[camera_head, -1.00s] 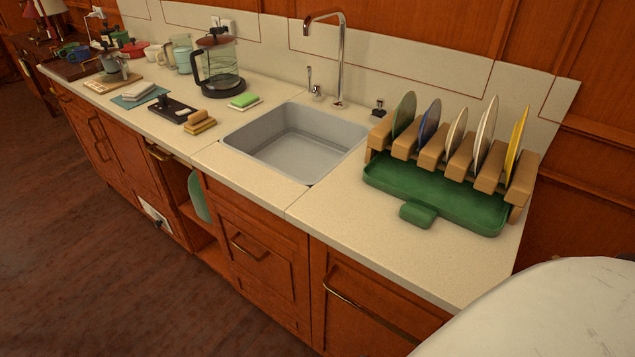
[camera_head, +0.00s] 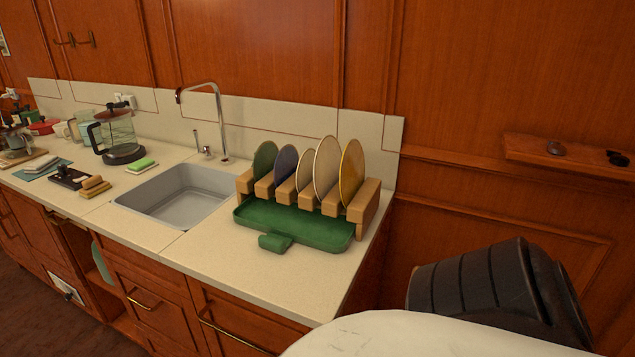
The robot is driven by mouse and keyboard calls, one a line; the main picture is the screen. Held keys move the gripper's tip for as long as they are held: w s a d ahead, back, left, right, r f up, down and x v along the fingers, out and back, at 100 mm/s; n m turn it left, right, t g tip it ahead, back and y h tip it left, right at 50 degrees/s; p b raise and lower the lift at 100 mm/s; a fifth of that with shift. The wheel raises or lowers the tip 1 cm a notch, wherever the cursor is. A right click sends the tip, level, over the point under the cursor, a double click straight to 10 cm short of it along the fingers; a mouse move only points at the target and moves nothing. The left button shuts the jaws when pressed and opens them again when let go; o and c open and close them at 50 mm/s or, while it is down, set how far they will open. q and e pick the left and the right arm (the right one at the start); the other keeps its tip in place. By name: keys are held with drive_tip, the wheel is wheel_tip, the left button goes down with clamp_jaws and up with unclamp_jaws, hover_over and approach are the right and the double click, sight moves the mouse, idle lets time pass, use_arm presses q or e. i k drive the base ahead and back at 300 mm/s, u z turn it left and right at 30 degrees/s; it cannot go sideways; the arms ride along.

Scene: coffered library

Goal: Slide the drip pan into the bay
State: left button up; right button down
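The green drip pan (camera_head: 325,236) lies on the counter at the front of a wooden dish rack (camera_head: 366,203). Its handle tab (camera_head: 274,242) sticks out toward the counter's front edge. The back of the pan reaches under the rack's wooden blocks, and the front part is out in the open. Several plates stand upright in the rack, among them a yellow one (camera_head: 352,172). The bay appears to be the space under the rack; its inside is hidden. Neither of my grippers is in view.
A sink (camera_head: 180,197) with a tall faucet (camera_head: 219,120) is left of the rack. A sponge (camera_head: 141,164), a glass press (camera_head: 117,138) and mugs stand further left. Bare counter (camera_head: 250,285) lies in front of the pan. A wall shelf (camera_head: 570,158) is at right.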

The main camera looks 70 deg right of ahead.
sight(284, 225)
drive_tip(key=k, duration=0.4)
drive_tip(key=z, duration=0.7)
